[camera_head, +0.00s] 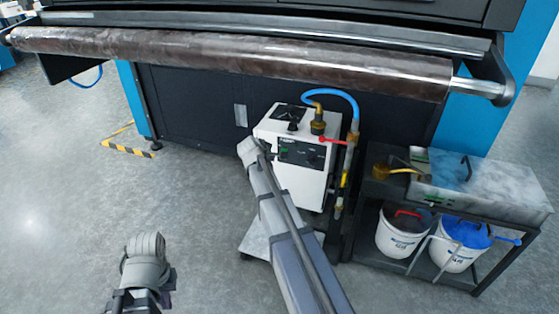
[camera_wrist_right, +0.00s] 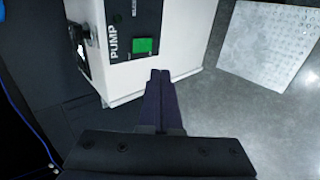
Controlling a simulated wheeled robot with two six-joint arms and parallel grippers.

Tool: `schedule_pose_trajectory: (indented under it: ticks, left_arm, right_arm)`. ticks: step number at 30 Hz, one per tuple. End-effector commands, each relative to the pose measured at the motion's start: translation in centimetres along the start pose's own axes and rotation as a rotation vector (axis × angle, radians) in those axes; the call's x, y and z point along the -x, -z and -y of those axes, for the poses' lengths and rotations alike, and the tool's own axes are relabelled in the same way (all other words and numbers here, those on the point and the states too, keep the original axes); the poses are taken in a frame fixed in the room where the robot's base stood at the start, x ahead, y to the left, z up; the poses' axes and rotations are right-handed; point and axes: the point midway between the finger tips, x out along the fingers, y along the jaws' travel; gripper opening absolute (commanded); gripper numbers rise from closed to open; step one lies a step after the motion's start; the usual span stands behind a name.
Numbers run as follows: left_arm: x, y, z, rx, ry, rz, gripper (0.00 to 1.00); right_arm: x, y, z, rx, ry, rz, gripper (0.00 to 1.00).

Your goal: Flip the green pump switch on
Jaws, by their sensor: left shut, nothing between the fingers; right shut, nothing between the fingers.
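The white pump unit (camera_head: 305,184) stands in front of the machine, its dark control panel facing me. In the right wrist view, the green pump switch (camera_wrist_right: 142,46) sits on that panel beside the word PUMP. My right gripper (camera_wrist_right: 160,74) is shut and empty. Its tips appear just below and right of the switch in that view; I cannot tell whether they touch the unit. In the head view my right arm reaches the unit's left side, and its fingertips are hard to make out. My left gripper (camera_head: 167,299) is low at the left, shut, away from the unit.
A long dark roll (camera_head: 230,52) spans the machine above the pump. A red-handled valve (camera_head: 333,140) and a blue hose (camera_head: 340,96) are at the unit's right. A dark cart (camera_head: 365,215) holding two white buckets stands further right. The floor at left is clear.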

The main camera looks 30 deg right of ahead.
Motion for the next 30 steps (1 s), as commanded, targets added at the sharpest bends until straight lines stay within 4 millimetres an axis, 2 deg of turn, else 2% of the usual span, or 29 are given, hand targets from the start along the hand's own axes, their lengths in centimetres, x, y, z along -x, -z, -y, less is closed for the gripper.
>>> schedule_pose_trajectory:
  ticks: [5,12,18,21,30]
  left_arm:
    - [-1.8,0.1,-0.2,0.003,0.000,0.000,0.00]
    - [-5.3,0.3,-0.5,0.011,0.000,0.000,0.00]
    - [-7.5,0.4,-0.7,0.017,0.000,0.000,0.00]
    - [-7.0,0.4,-0.7,0.017,0.000,0.000,0.00]
    - [-7.2,0.4,-0.7,0.017,0.000,0.000,0.00]
  right_arm:
    - [-2.4,0.1,0.3,-0.002,0.001,0.002,0.00]
    - [-7.4,0.1,0.4,-0.003,0.001,0.001,0.00]
    - [-10.8,0.1,0.2,-0.002,0.001,0.001,0.00]
    - [-11.6,0.1,-1.2,-0.003,0.002,0.002,0.00]
    - [-13.1,0.1,-2.3,-0.002,0.001,0.000,0.00]
